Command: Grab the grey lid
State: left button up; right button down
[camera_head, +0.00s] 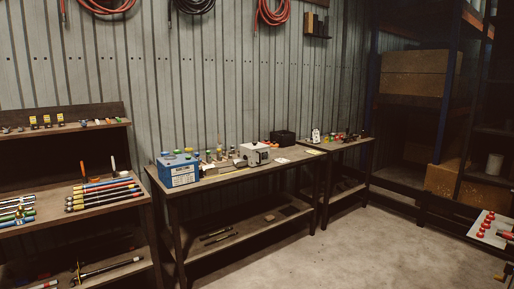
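I cannot pick out a grey lid with certainty at this distance. A light grey box-like device (254,153) stands on the middle workbench (240,172), and its top may be a lid, but I cannot tell. A blue box with a white label (178,172) stands at the bench's left end, with small bottles (208,156) between the two. A pale grey cylinder (494,163) sits on the dark shelving at the right. Neither of my grippers is in view.
A smaller table (342,146) adjoins the bench on the right. A pale panel with red knobs (490,228) stands at the right edge. The concrete floor (340,245) in front is clear.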

aim_at(255, 146)
jog(key=i, duration=2.6)
jog(key=i+u, duration=0.15)
jog(key=i, duration=0.35)
jog(key=i+l+u, duration=0.1)
jog(key=i, duration=0.35)
jog(key=i+l+u, duration=0.15)
jog(key=i, duration=0.35)
jog(key=i+l+u, duration=0.15)
jog(key=i, duration=0.3)
